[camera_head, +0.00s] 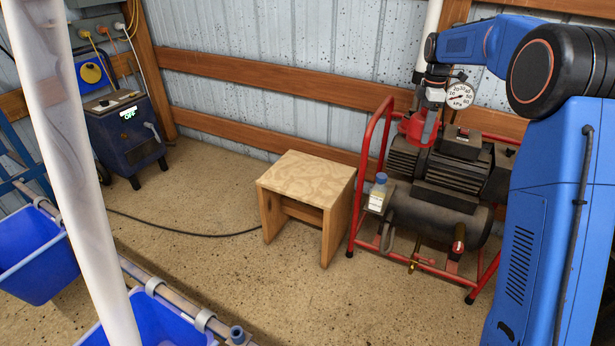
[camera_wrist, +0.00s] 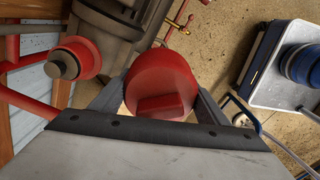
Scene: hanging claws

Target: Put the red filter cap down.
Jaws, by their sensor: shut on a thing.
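The red filter cap (camera_wrist: 163,76) is a round red disc with a raised block grip on it. My gripper (camera_wrist: 157,100) is shut on the cap, with one grey finger on each side of it in the wrist view. In the head view the red cap (camera_head: 417,129) shows under my gripper (camera_head: 431,113), over the left end of the vacuum pump (camera_head: 456,172). The arm hides part of this area. I cannot tell whether the cap touches the pump.
A wooden stool (camera_head: 306,178) with a bare top stands left of the pump. A red tube frame (camera_head: 371,160) surrounds the pump. A small blue-capped bottle (camera_head: 377,193) stands at its left. A pressure gauge (camera_head: 459,95) is close behind my gripper. Blue bins (camera_head: 32,255) are at the left.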

